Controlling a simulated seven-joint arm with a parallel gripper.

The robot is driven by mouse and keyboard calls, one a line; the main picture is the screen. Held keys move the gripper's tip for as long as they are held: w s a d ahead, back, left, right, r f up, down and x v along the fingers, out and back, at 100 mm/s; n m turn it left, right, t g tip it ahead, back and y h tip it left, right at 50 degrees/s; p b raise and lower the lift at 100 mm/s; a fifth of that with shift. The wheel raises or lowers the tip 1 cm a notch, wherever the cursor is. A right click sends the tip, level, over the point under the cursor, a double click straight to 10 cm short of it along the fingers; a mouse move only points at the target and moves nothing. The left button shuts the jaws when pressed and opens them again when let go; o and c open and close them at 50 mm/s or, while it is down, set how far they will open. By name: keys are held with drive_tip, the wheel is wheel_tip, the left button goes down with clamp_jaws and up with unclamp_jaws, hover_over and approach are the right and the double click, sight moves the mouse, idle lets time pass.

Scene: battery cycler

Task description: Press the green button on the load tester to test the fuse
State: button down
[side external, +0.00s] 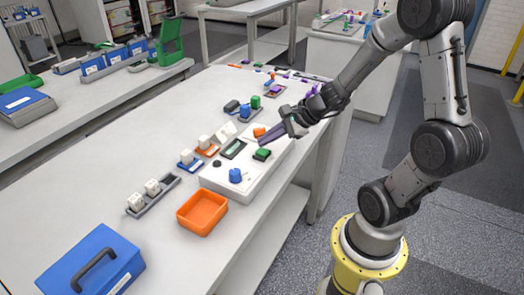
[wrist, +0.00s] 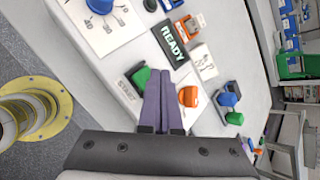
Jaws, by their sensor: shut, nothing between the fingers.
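The load tester (side external: 214,178) is a white box near the bench's right edge. Its green button (side external: 262,154) is on top; in the wrist view the button (wrist: 140,77) stands beside a START label (wrist: 128,91). The tester's display (wrist: 171,43) reads READY. An orange piece (side external: 259,131), possibly the fuse, sits on the tester and shows right of my fingers in the wrist view (wrist: 188,96). My gripper (side external: 261,141) has purple fingers, shut and empty, over the tester between the green button and the orange piece. In the wrist view its fingertips (wrist: 159,72) appear just right of the button; contact cannot be told.
A blue knob (side external: 235,176) stands on the tester's near part. An orange tray (side external: 203,212) and a blue case (side external: 91,262) are nearer on the bench. Small holders with white blocks (side external: 152,187) stand left of the tester. The bench's left part is clear.

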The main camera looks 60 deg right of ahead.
sight(266, 151)
drive_tip(key=shift+f, duration=0.1)
idle(0.3)
drive_tip(key=shift+f, duration=0.35)
drive_tip(key=shift+f, duration=0.55)
idle(0.7)
drive_tip(key=shift+r, duration=0.95)
drive_tip(key=shift+r, duration=0.1)
drive_tip(key=shift+r, duration=2.4)
